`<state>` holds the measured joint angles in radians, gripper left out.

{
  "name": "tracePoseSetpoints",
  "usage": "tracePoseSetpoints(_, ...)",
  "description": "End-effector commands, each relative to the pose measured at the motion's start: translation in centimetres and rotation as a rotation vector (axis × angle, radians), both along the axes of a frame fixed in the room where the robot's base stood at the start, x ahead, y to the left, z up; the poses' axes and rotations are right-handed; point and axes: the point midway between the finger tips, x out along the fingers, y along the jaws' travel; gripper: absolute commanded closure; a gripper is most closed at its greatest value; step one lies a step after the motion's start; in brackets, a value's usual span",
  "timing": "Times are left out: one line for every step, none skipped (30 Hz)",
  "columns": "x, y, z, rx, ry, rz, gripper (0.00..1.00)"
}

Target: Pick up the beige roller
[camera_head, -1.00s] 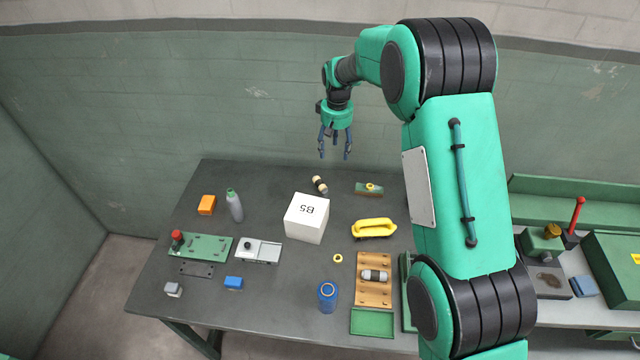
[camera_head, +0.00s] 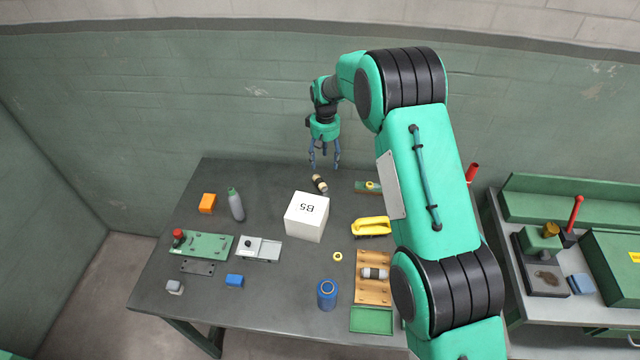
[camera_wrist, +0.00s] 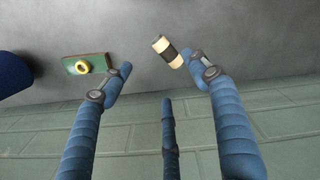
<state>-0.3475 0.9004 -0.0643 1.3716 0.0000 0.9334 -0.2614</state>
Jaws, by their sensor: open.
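The beige roller (camera_head: 320,183), a short cylinder with a dark middle band, lies near the back edge of the table (camera_head: 270,180). It also shows in the wrist view (camera_wrist: 162,44), near the tip of the right finger. My gripper (camera_head: 324,163) has three blue fingers and points down. It is open and empty, above the back edge, close to the roller in the picture. In the wrist view my gripper (camera_wrist: 160,66) has its fingers spread, and none visibly holds the roller.
A white block marked B5 (camera_head: 306,216) stands in front of the roller. A green block with a yellow ring (camera_head: 366,187) lies to its right, and a yellow handle (camera_head: 371,226) further forward. A second roller, grey-ended (camera_head: 374,273), sits on a wooden board. The wall is close behind.

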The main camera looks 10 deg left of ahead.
Motion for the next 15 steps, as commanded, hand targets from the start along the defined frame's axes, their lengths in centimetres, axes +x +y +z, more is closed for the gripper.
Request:
tracePoseSetpoints(-0.1,0.0,-0.6,-0.001,0.003,0.0,0.39)
tracePoseSetpoints(-0.1,0.0,-0.9,-0.001,0.004,0.0,0.39)
tracePoseSetpoints(-0.1,0.0,-1.4,-0.001,0.004,0.0,0.39)
tracePoseSetpoints(-0.1,0.0,-1.8,-0.001,0.004,0.0,0.39)
tracePoseSetpoints(-0.1,0.0,-2.2,-0.001,0.003,0.0,0.39)
tracePoseSetpoints(-0.1,0.0,-2.8,0.0,0.002,0.0,0.39)
tracePoseSetpoints(-0.1,0.0,-3.3,-0.001,0.003,0.0,0.39)
tracePoseSetpoints(-0.1,0.0,-3.8,-0.001,0.003,0.0,0.39)
tracePoseSetpoints(-0.1,0.0,-4.4,-0.001,0.003,0.0,0.39)
tracePoseSetpoints(0.0,0.0,-4.8,-0.001,0.002,0.0,0.39)
tracePoseSetpoints(0.0,0.0,-5.2,-0.001,0.001,0.0,0.39)
tracePoseSetpoints(0.0,0.0,-5.8,0.0,0.002,0.0,0.39)
tracePoseSetpoints(-0.1,0.0,-6.2,0.0,0.002,0.0,0.39)
tracePoseSetpoints(0.0,0.0,-6.5,0.0,0.002,0.0,0.39)
tracePoseSetpoints(0.0,0.0,-6.9,-0.001,0.001,0.0,0.39)
